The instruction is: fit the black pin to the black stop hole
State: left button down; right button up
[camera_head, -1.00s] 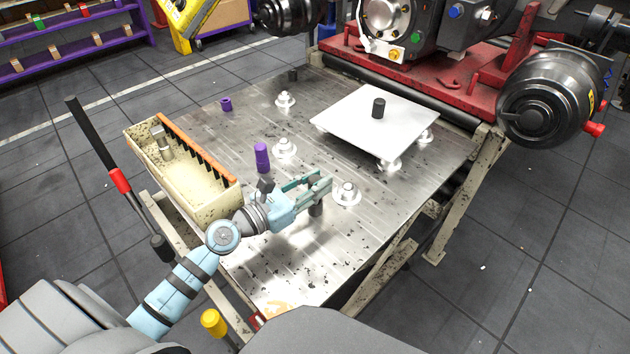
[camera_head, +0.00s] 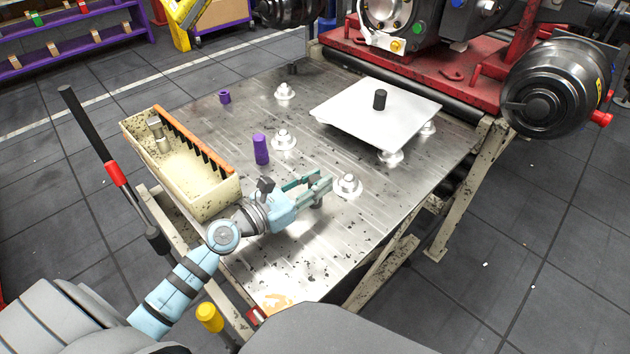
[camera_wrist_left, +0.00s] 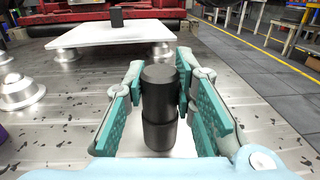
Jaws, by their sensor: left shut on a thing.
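The black pin (camera_wrist_left: 160,108) stands upright between the two teal fingers of my left gripper (camera_head: 318,184), which is shut on it. In the head view the fingers mostly cover the pin. I cannot tell whether its lower end touches the metal table (camera_head: 300,245). A short black ring-like piece (camera_head: 292,69) sits at the table's far left edge and may be the black stop hole; its opening is too small to make out. Another black cylinder (camera_head: 380,100) stands on the raised white plate (camera_head: 350,112). My right gripper is not in view.
A purple pin (camera_head: 260,149) stands left of the gripper, with a purple ring (camera_head: 225,97) behind it. Silver flanged studs (camera_head: 347,185) rise from the table, one close to my fingertips. A cream bin (camera_head: 208,200) lines the left edge. The front of the table is clear.

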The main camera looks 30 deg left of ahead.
pick_arm(q)
jog(key=c, duration=1.2)
grip_release()
jog(key=shift+c, duration=0.2)
notch_tip(320, 180, up, 10)
